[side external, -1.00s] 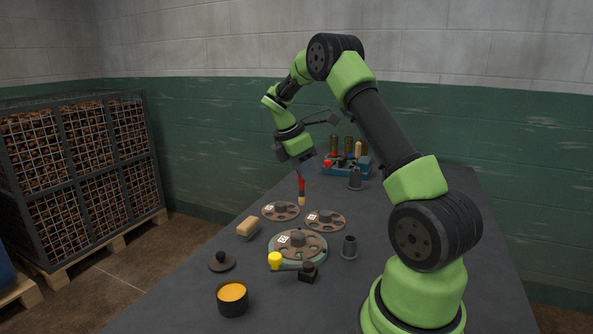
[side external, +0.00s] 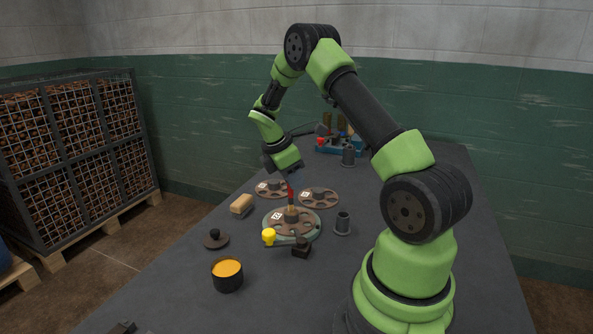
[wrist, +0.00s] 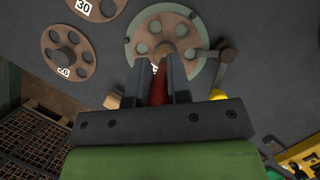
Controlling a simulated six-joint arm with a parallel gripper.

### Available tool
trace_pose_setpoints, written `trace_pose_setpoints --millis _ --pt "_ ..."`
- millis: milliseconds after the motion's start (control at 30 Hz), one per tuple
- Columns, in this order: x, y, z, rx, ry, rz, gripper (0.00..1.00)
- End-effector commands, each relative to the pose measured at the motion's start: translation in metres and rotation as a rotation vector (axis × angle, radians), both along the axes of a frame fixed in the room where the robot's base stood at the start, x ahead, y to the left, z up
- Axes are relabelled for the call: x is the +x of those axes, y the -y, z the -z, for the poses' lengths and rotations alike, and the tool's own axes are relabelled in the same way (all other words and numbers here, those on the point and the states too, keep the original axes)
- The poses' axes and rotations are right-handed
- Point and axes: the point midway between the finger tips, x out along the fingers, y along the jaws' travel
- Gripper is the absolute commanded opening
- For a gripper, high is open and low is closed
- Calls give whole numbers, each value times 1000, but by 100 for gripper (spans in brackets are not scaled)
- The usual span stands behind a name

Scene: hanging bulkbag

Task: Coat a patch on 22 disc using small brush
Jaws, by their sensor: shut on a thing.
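My gripper (side external: 289,180) is shut on the small brush (side external: 291,193), which has a red handle and points down with pale bristles. The brush also shows between the fingers in the wrist view (wrist: 160,84). Its tip is over the front disc (side external: 279,226), a brown holed disc on a pale green round plate (wrist: 131,50); I cannot tell whether it touches. That disc's white label is partly hidden by the brush in the wrist view. Two other discs lie farther back, labelled 26 (wrist: 81,54) and 30 (wrist: 110,8) in the wrist view. A black pot of orange coating (side external: 227,268) stands open at front left.
A yellow-knobbed lever (side external: 268,237) with a dark block (side external: 302,248) sits at the plate's front edge. A tan block (side external: 241,204), knobbed lid (side external: 215,239) and grey cup (side external: 343,222) stand around it. A blue rack (side external: 330,150) and another cup (side external: 348,155) are behind.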

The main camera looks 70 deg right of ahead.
Motion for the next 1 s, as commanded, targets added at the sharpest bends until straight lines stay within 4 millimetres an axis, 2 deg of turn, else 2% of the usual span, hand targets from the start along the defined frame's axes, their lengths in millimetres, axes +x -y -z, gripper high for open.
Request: trace_pose_setpoints --millis 333,900,1000 --pt "0 -32 1 1 -1 -1 0" --pt "1 23 6 -11 7 0 0" --pt "-5 25 8 -8 5 -1 0"
